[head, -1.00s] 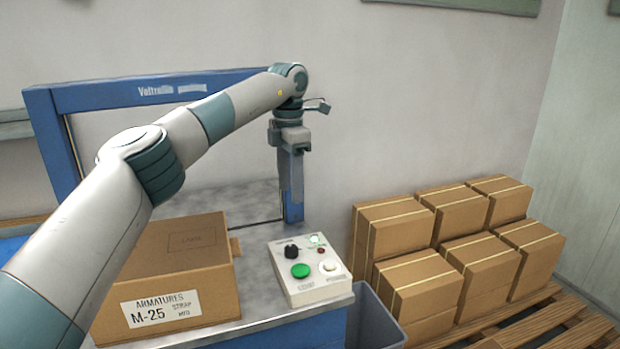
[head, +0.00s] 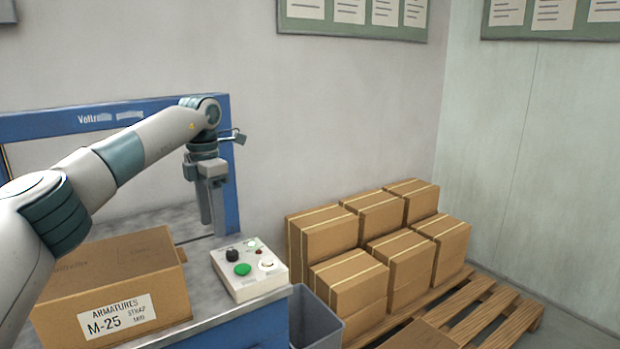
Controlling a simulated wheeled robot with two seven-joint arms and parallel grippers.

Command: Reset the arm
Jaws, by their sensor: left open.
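My left arm reaches in from the left, over the cardboard box marked M-25 (head: 125,290). My left gripper (head: 212,222) points down in front of the blue frame's right post, above and behind the white control box (head: 250,272). The jaws are open, with nothing seen between them; from this side the fingers overlap. The control box has a green button, a black knob and a white button. My right gripper is out of view.
The blue frame (head: 228,160) stands at the back of the metal-topped bench. A grey bin (head: 315,318) stands right of the bench. Stacked cartons (head: 350,282) sit on a wooden pallet (head: 490,315) at the right. Notice boards (head: 352,28) hang on the wall.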

